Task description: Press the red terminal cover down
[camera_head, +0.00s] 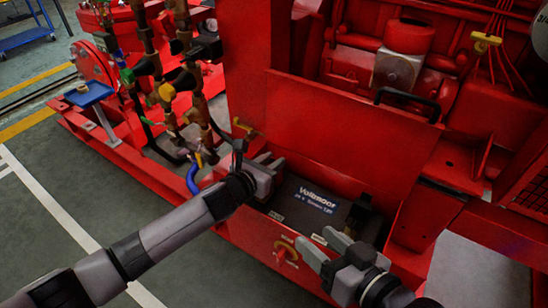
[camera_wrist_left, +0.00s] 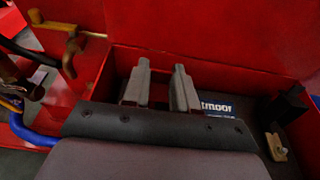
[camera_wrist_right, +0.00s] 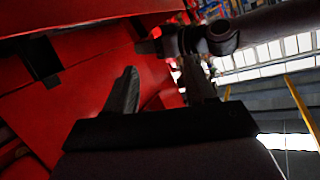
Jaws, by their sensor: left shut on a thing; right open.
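A dark battery (camera_head: 312,200) with a blue label reading Voltmoor sits in a red tray. My left gripper (camera_head: 272,168) is at the battery's left end. A black block (camera_wrist_left: 288,105) stands at the battery's right end, above a brass-coloured piece (camera_wrist_left: 276,147). My right gripper (camera_head: 322,247) is open and empty by the tray's front; its fingers also show in the right wrist view.
A red upright panel (camera_head: 350,145) rises behind the battery. A rotary switch (camera_head: 287,251) is on the tray's front face. Pipes and valves (camera_head: 167,95) and a blue hose (camera_head: 192,178) stand left of the battery. Open floor (camera_head: 60,165) lies at the left.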

